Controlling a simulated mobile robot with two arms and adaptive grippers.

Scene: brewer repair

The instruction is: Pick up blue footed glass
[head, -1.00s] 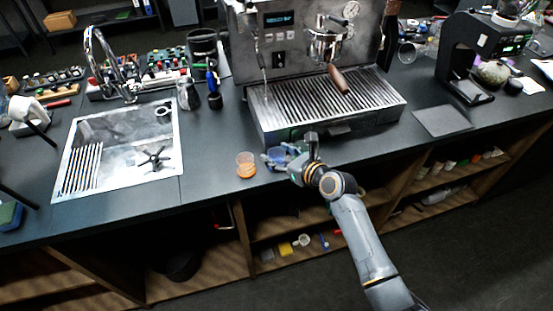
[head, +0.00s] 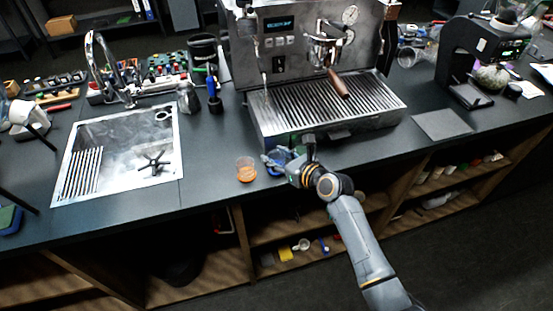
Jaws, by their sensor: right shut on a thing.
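The blue footed glass (head: 280,155) is on the dark counter, just in front of the espresso machine's drip tray. Its bowl shows blue; its lower part is partly hidden by my gripper. My right gripper (head: 277,162) is shut on the glass, reaching in from the lower right. I cannot tell whether the glass touches the counter. My left gripper is not in view.
An orange glass (head: 246,170) stands close to the left of my right gripper. The espresso machine (head: 328,107) is right behind it. A sink (head: 120,152) lies to the left. The counter's front edge is near, with open shelves below.

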